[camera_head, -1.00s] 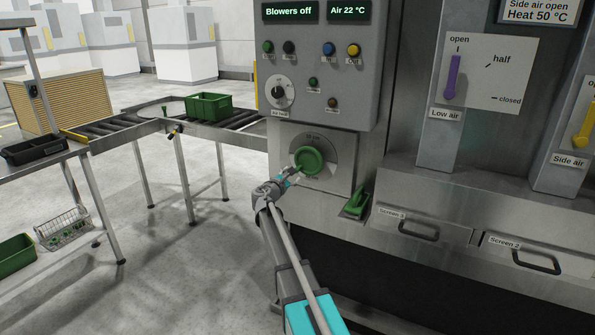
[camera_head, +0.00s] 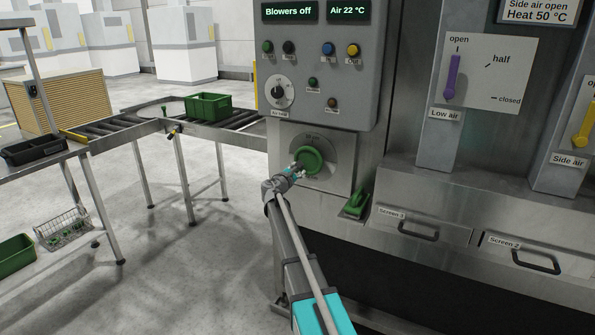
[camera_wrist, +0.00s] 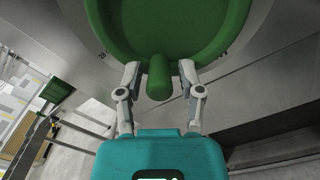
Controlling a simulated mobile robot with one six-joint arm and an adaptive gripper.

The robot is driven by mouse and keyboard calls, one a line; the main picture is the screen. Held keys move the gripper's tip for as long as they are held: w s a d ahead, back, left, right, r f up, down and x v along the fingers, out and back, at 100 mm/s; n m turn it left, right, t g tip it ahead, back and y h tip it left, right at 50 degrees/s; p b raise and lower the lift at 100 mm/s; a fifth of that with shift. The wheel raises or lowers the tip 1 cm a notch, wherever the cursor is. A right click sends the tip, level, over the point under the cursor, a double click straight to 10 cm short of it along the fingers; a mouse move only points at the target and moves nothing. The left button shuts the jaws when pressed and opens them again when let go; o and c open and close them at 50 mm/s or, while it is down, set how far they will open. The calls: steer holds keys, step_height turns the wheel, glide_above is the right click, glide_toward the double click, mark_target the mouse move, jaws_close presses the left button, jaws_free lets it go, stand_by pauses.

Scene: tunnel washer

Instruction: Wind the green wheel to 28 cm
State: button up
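The green wheel (camera_head: 314,159) sits on a round grey dial plate (camera_head: 324,141) low on the machine front, under the control panel. In the wrist view the wheel's green rim (camera_wrist: 205,45) fills the top, and its stubby green handle (camera_wrist: 159,78) points toward me. My gripper (camera_wrist: 160,72) is open, with one finger on each side of the handle and a small gap showing on both sides. In the head view my gripper (camera_head: 297,167) is at the wheel's lower left edge. The dial's marks are mostly too small or covered to read.
A green lever (camera_head: 357,203) sticks out to the right of the wheel. Drawers Screen 3 (camera_head: 420,222) and Screen 2 (camera_head: 523,252) lie farther right. The control panel (camera_head: 318,65) overhangs above. A roller conveyor (camera_head: 110,129) with a green crate (camera_head: 209,106) stands left; the floor between is clear.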

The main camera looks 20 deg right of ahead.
mark_target(297, 159)
jaws_close()
steer(key=shift+r+m, duration=0.15)
steer(key=shift+m, duration=0.15)
steer(key=shift+w+a+r+m+p, duration=0.15)
steer(key=shift+r+m+p, duration=0.35)
steer(key=shift+m, duration=0.85)
steer(key=shift+w+a+r+m+p, duration=0.1)
steer(key=shift+w+r+m+p, duration=0.3)
steer(key=shift+m, duration=0.9)
steer(key=shift+w+a+r+m+p, duration=0.1)
steer(key=shift+r+m+p, duration=0.5)
steer(key=shift+m, duration=0.75)
steer(key=shift+s, duration=0.1)
steer(key=shift+o, duration=2.2)
jaws_free()
steer(key=shift+f, duration=0.1)
